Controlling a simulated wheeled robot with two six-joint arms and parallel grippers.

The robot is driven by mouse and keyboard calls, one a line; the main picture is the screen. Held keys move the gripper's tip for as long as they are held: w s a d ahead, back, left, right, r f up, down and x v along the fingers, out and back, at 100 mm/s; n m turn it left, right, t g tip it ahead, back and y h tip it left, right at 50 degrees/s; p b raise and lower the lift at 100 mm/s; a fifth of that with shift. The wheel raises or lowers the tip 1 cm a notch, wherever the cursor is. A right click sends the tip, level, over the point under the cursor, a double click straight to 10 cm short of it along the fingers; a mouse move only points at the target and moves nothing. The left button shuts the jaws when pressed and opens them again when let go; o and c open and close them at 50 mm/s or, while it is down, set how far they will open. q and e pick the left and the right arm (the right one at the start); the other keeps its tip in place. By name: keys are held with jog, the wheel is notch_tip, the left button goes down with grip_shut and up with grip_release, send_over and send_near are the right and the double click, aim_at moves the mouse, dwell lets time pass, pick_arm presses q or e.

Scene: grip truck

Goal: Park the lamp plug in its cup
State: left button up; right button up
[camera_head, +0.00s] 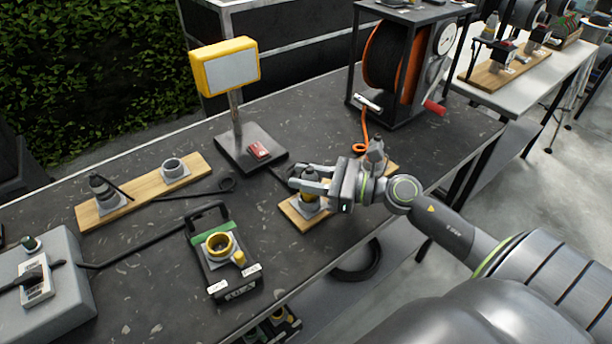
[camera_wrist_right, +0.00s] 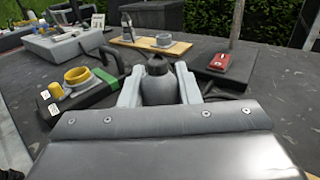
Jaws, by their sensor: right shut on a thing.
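My right gripper (camera_head: 312,186) is shut on the lamp plug (camera_wrist_right: 158,86), a dark grey plug with a black tip that stands upright between the fingers in the right wrist view. In the head view the plug (camera_head: 310,175) is partly hidden by the fingers, over a small wooden board (camera_head: 292,215). The yellow lamp (camera_head: 225,68) stands behind on a dark base. My left gripper is not in view.
A longer board (camera_head: 140,192) carries an empty grey cup (camera_head: 174,168) and a standing dark plug (camera_head: 103,192). A device with a yellow ring socket (camera_head: 218,246) lies in front. A grey plug (camera_head: 375,152) with an orange cable stands near my wrist, below the cable reel (camera_head: 390,55).

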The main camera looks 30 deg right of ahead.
aim_at(307, 167)
jog(key=shift+f+b, duration=0.65)
jog(key=shift+f, duration=0.05)
jog(key=o, duration=1.4)
jog(key=shift+o, duration=0.2)
jog(key=shift+r, duration=0.2)
jog(key=shift+r+p, duration=2.25)
jog(key=shift+r, duration=0.1)
jog(key=shift+s+d, duration=0.1)
